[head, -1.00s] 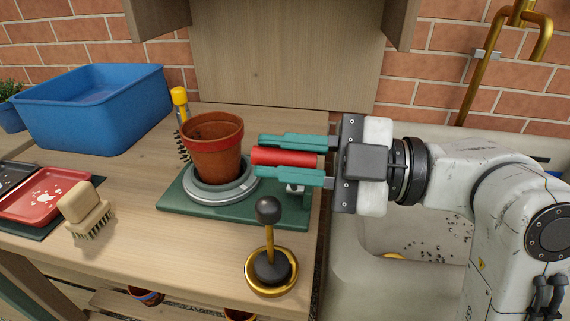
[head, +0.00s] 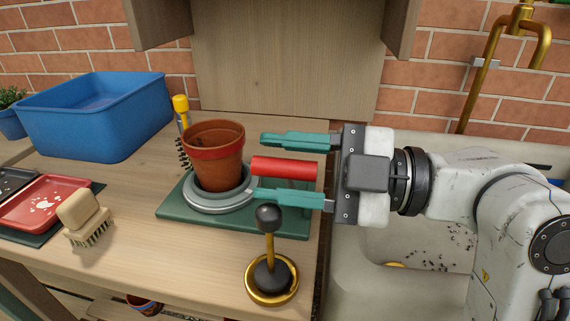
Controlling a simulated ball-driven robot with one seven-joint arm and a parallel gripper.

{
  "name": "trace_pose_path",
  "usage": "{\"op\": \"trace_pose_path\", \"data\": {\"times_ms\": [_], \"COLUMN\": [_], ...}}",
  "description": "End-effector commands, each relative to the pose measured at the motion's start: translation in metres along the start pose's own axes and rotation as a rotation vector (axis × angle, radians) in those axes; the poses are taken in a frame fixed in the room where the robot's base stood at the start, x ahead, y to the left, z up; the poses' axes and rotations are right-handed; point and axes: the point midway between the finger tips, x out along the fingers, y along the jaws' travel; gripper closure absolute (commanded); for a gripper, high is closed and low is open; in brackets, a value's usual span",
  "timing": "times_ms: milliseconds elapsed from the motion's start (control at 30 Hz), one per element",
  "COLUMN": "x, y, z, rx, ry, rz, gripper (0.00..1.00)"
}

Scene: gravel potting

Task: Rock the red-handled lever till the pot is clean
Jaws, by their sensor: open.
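The terracotta pot (head: 216,158) with a red band stands upright on a round grey turntable (head: 217,203) on a green base (head: 290,228). The red handle (head: 284,168) of the lever lies at the right of the pot, its shaft mostly hidden by my gripper. My gripper (head: 275,167) reaches in from the right with its teal fingers open, one on the far side and one on the near side of the handle. A gap shows at the far finger; the near finger is close to the handle, and I cannot tell if they touch. A yellow-topped brush (head: 181,105) stands behind the pot.
A black-knobbed brass lever (head: 268,245) stands in front of the base. A hand brush (head: 84,216), red tray (head: 45,202) and blue tub (head: 95,115) are at the left. A sink (head: 350,270) lies under my arm at the right.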

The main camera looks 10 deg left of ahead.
Motion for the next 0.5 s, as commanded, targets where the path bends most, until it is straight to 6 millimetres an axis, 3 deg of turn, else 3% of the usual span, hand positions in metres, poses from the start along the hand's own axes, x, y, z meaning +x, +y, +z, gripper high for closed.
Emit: {"op": "trace_pose_path", "data": {"times_ms": [233,500], "x": [-0.015,-0.067], "y": [0.001,0.002], "z": [0.001,0.0], "rx": [0.001,0.001], "ry": [-0.003,-0.004], "rz": [0.003,0.004], "gripper": [0.52,0.52]}}
